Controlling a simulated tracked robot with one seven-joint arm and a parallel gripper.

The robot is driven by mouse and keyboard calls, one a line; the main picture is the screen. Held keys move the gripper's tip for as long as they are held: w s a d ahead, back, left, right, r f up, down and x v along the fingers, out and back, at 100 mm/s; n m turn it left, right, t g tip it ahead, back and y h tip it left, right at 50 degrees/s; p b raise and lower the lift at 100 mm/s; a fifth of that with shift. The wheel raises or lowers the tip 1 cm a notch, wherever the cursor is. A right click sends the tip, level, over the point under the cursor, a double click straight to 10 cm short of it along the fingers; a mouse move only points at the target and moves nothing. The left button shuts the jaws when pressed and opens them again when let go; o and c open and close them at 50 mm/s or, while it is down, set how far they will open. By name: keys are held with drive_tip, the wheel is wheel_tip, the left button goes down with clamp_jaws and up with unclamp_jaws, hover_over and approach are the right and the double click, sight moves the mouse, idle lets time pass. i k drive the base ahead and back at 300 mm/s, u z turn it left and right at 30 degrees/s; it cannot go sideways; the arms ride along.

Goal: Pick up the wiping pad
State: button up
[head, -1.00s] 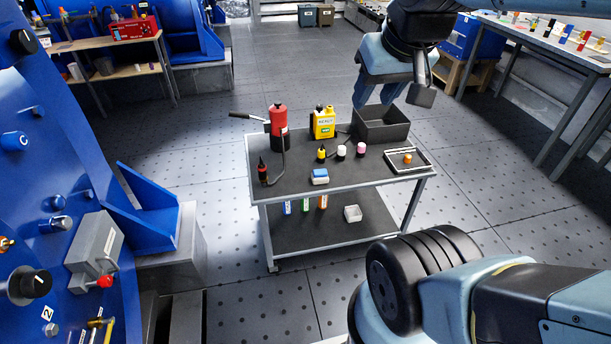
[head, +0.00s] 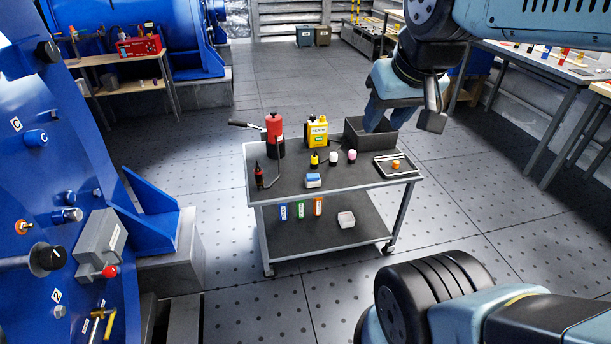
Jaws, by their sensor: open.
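A small blue-and-white block, which looks like the wiping pad (head: 313,181), lies near the front edge of the cart's dark top (head: 345,186). Nothing touches it from above. My gripper (head: 405,118) is open and empty. In the picture it is above and to the right of the pad, in front of the dark bin at the cart's back right. It is well apart from the pad.
On the cart top stand a red pump can (head: 275,136), a yellow jug (head: 317,132), several small bottles, a dark oil bottle (head: 259,175), a dark bin (head: 364,137) and a tray (head: 393,165). A blue machine (head: 60,180) stands at left. Floor around the cart is clear.

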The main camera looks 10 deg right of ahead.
sight(312, 181)
drive_tip(key=z, duration=0.1)
drive_tip(key=i, duration=0.9)
drive_tip(key=u, duration=0.05)
drive_tip(key=k, duration=0.15)
drive_tip(key=u, duration=0.05)
